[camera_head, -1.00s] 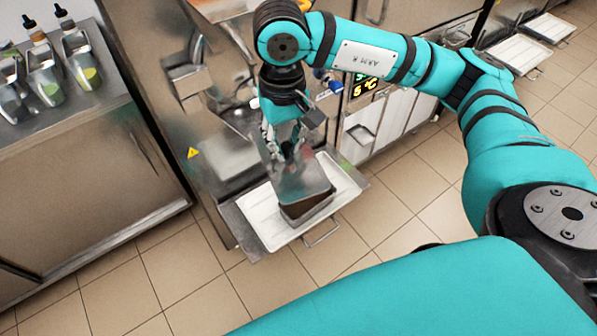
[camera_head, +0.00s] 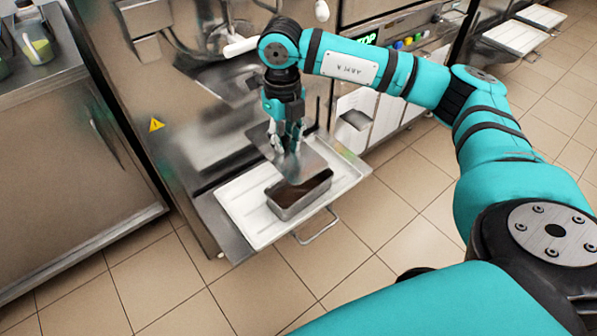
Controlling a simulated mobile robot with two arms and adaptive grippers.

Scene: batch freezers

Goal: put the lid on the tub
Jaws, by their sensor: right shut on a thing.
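The tub (camera_head: 291,207) is a rectangular metal pan with dark brown contents, standing on a white tray (camera_head: 247,218) in front of the freezer. My right gripper (camera_head: 290,143) is above the back of the tub, shut on the lid (camera_head: 305,163), a thin see-through grey sheet. The lid hangs tilted over the tub's back part, and the tub's front part is uncovered. Whether the lid's lower edge touches the tub I cannot tell. My left gripper is not in view.
A steel freezer (camera_head: 120,60) with a yellow warning sign stands behind the tray. A steel cabinet (camera_head: 60,170) with bottles and containers on top is at the left. More white trays (camera_head: 515,38) stand at the far right. The tiled floor in front is clear.

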